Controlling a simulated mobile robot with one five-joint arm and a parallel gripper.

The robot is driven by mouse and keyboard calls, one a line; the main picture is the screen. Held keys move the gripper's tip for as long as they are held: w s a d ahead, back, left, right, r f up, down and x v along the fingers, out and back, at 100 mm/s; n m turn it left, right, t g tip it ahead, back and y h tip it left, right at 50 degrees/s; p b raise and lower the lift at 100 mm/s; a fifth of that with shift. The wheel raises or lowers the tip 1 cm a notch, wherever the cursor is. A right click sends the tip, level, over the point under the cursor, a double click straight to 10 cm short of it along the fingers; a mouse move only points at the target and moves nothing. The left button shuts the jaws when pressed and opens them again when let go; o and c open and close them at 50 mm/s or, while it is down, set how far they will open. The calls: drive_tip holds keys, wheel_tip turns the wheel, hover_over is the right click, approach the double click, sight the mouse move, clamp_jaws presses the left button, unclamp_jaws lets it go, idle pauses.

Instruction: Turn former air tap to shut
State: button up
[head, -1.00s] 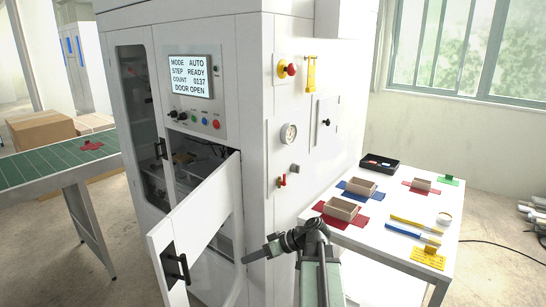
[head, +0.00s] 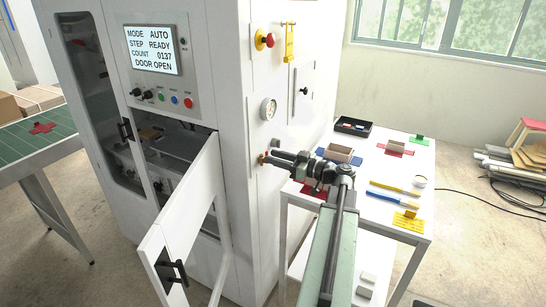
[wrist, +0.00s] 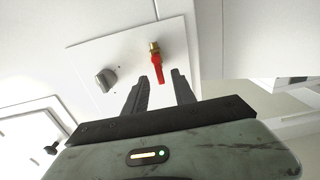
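The air tap (wrist: 156,48) has a brass body and a red lever handle (wrist: 160,72). It is mounted on a white plate on the machine's side. In the wrist view the lever points down the picture, its end showing between my fingertips. My gripper (wrist: 158,80) is open, with its two dark fingers apart on either side of the lever's end. I cannot tell whether they touch it. In the head view my gripper (head: 268,158) is at the machine's side panel and hides most of the tap.
A grey knob (wrist: 106,80) sits beside the tap on the same plate. A pressure gauge (head: 268,109) is above the tap. The machine's door (head: 190,215) stands open to the left. A white table (head: 400,225) with boxes and tools is at the right.

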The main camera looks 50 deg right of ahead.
drive_tip(key=shift+w+a, duration=0.15)
drive_tip(key=shift+w, duration=0.4)
clamp_jaws()
drive_tip(key=m, duration=0.2)
drive_tip(key=d+m, duration=0.1)
drive_tip(key=m, duration=0.1)
drive_tip(key=shift+w+f, duration=0.1)
drive_tip(key=shift+f, duration=0.05)
drive_tip(key=m, duration=0.3)
drive_tip(key=d+m+b, duration=0.1)
drive_tip(key=shift+w+f+m, duration=0.1)
drive_tip(key=shift+f+m, duration=0.2)
drive_tip(key=shift+f, duration=0.05)
drive_tip(key=m, duration=0.3)
drive_tip(key=f+m+b, duration=0.1)
drive_tip(key=m, duration=0.1)
drive_tip(key=shift+w+d, duration=0.1)
drive_tip(key=shift+d, duration=0.2)
drive_tip(key=shift+f+m+b, duration=0.2)
drive_tip(key=shift+f+m, duration=0.05)
drive_tip(key=shift+m, duration=0.85)
drive_tip(key=shift+f+m+b, duration=0.2)
drive_tip(key=shift+m, duration=0.9)
